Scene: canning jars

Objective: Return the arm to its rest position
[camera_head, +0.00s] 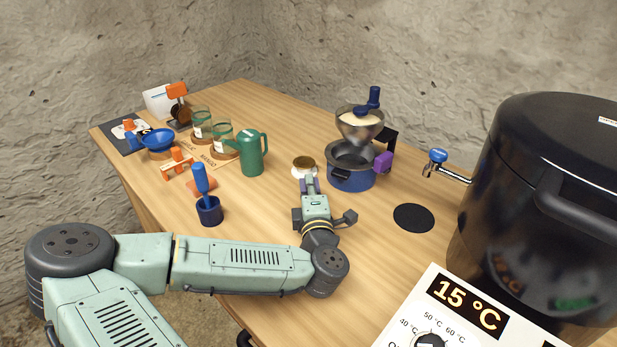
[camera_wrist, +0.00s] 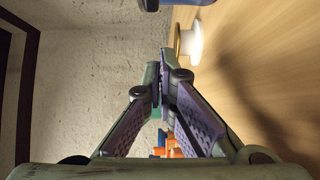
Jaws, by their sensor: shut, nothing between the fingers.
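My arm reaches over the wooden table in the head view, and my gripper (camera_head: 307,180) points away toward the back of the table. In the wrist view the two fingers of my gripper (camera_wrist: 163,75) meet at their tips, with nothing between them. A white round piece with a gold-coloured top (camera_head: 303,165) stands just beyond the fingertips in the head view. It also shows right of the fingertips in the wrist view (camera_wrist: 192,42). I cannot tell whether the fingers touch it.
A blue pot with a metal funnel (camera_head: 352,175) stands right of my gripper. A green jug (camera_head: 252,155), glass jars (camera_head: 201,122), a blue cup with a tool (camera_head: 209,211) and a blue funnel (camera_head: 158,141) stand left. A large black canner (camera_head: 545,200) stands right. A black disc (camera_head: 414,217) lies flat.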

